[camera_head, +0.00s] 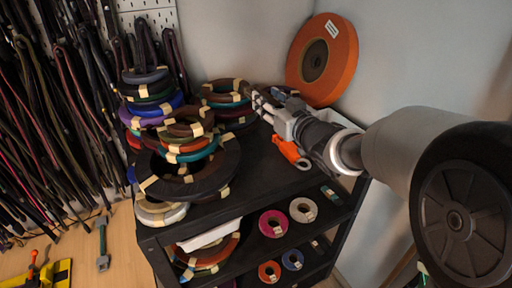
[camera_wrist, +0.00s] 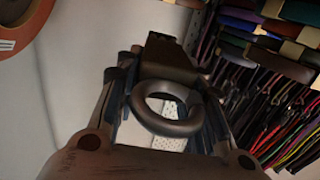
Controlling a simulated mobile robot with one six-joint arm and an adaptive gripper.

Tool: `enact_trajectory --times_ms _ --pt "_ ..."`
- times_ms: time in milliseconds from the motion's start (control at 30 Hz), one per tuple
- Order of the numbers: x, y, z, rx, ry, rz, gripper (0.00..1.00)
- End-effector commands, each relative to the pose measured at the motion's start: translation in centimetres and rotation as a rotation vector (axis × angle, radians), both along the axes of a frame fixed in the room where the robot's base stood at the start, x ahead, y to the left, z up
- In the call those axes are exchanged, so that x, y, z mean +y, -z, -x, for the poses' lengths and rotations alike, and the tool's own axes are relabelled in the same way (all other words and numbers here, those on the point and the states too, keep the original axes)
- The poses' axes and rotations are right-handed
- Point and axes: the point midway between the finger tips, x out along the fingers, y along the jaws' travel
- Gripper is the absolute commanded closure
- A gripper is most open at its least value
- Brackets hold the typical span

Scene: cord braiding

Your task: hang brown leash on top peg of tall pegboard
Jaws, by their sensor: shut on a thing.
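My gripper (camera_head: 264,103) is above the far right part of the black shelf in the head view, its fingers pointing left. In the wrist view my gripper (camera_wrist: 165,95) is shut on a dark brown piece (camera_wrist: 168,62) with a round ring (camera_wrist: 145,103), which looks like the brown leash. The rest of the held piece is hidden or too dark to make out. The white pegboard (camera_head: 160,10) stands at the upper left in the head view, with many dark leashes hanging on it. Its top peg cannot be made out.
The black shelf (camera_head: 262,190) carries stacks of taped cord coils (camera_head: 185,130) left of my gripper. A large orange spool (camera_head: 334,50) leans at the wall behind. An orange tool (camera_head: 290,152) lies below my wrist. Hanging cords (camera_wrist: 270,110) show right in the wrist view.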

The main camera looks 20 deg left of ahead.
Motion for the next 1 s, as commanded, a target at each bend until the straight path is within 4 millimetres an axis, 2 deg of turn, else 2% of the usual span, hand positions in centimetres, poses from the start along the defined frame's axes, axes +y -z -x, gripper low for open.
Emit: enact_trajectory --times_ms 300,500,600,833,1000 --pt "0.0 8.5 0.0 0.007 0.0 0.002 0.92" --pt "0.0 13.2 0.0 0.003 0.001 0.001 0.92" --pt "-0.1 14.6 0.0 0.003 0.001 0.0 0.92" --pt "0.0 16.1 0.0 0.001 0.001 0.0 0.92" --pt "-0.1 18.8 0.0 0.003 0.001 0.0 0.92"
